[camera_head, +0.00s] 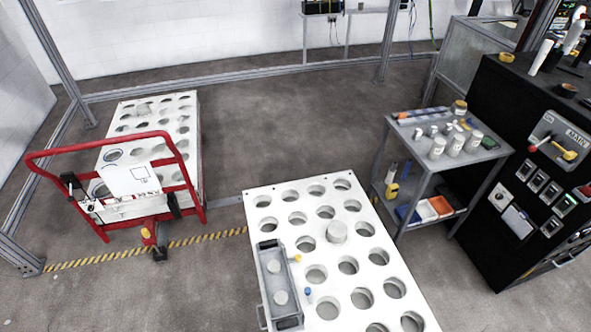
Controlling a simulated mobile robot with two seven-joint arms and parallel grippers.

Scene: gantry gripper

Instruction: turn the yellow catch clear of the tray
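A grey tray (265,247) lies along the left edge of the near white table with round holes. It holds two pale round pieces (280,297). A small yellow catch (296,259) sits at the tray's right side, towards its far end. Whether it overlaps the tray's rim is too small to tell. A small blue-tipped part (308,291) stands just right of the tray, nearer to me. Neither of my grippers is in view.
A cart with bottles (456,144) and a black control cabinet (500,120) stand at the right. A second holed table with a red frame (113,241) is at the left.

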